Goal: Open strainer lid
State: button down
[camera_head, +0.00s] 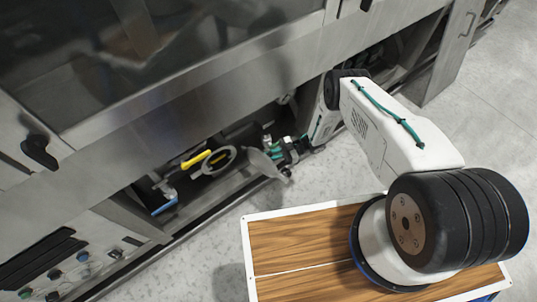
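The strainer appears to be the round pale rim (218,161) with a dark middle, low in the open bay under the washer. A grey disc-like plate (262,164), which looks like its lid, stands tilted up to the right of the rim, apart from the rim's dark opening. My gripper (281,156) is right beside this plate, at the plate's right side. The fingers are small and dark against the bay, so I cannot tell whether they grip the plate or only touch it. Any hinge of the lid is not clear.
A yellow handle (196,159) lies just left of the rim, and a blue-handled valve (164,206) is further lower left. The bay's metal sill (215,213) runs in front. The washer's steel panel (180,110) overhangs above. Grey floor (345,175) is clear to the right.

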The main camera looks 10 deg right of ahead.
jog(key=shift+w+r, duration=0.1)
jog(key=shift+w, duration=0.2)
jog(key=c, duration=1.5)
grip_release()
jog(key=shift+a, duration=0.1)
jog(key=shift+s, duration=0.1)
jog(key=shift+d, duration=0.2)
jog(key=shift+w+d, duration=0.2)
jog(key=shift+d, duration=1.05)
jog(key=shift+w+d, duration=0.25)
jog(key=shift+d, duration=1)
jog(key=shift+w+d, duration=0.2)
jog(key=shift+d, duration=1.05)
